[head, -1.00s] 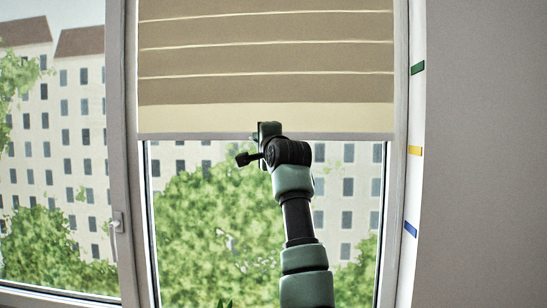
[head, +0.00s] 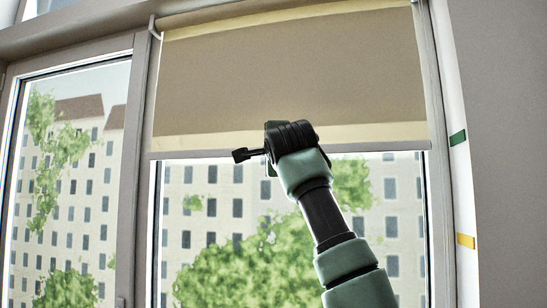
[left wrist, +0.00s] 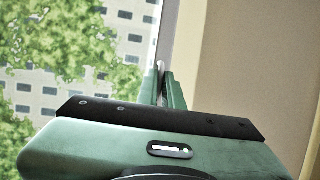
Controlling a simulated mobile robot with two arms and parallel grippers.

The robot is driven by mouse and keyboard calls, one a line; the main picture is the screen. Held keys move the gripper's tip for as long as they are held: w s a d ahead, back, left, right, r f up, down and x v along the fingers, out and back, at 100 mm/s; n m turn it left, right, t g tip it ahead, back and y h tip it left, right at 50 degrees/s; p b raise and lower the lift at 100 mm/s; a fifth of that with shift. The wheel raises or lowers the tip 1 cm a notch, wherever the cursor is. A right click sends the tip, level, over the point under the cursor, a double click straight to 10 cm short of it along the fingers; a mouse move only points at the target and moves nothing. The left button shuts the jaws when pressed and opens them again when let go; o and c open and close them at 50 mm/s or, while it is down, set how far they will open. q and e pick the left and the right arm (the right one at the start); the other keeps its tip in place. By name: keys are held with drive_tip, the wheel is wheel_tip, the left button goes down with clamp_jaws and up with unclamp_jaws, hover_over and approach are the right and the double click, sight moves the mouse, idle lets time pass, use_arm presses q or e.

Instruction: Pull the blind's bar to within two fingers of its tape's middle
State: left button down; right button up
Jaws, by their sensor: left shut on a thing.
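The beige blind (head: 290,75) hangs in the window, with a pale band above its grey bottom bar (head: 365,148). My left gripper (head: 267,150) is shut on the bar near the bar's middle; the hand hides part of the bar. In the left wrist view the fingers (left wrist: 165,88) close on the bar (left wrist: 166,35), with blind fabric on the right. A green tape (head: 458,137) is on the white strip right of the window; the bar's right end is about level with its lower edge. A yellow tape (head: 466,241) lies well below. My right gripper is not in view.
The window frame (head: 140,150) stands left of the blind, with another pane beyond it. A grey wall (head: 515,150) is at the right. Glass below the bar shows trees and buildings outside. No loose object is near the hand.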

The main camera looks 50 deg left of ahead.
use_arm(q)
drive_tip(key=c, duration=1.6)
unclamp_jaws()
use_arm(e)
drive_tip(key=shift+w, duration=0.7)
use_arm(q)
drive_tip(key=shift+o, duration=0.2)
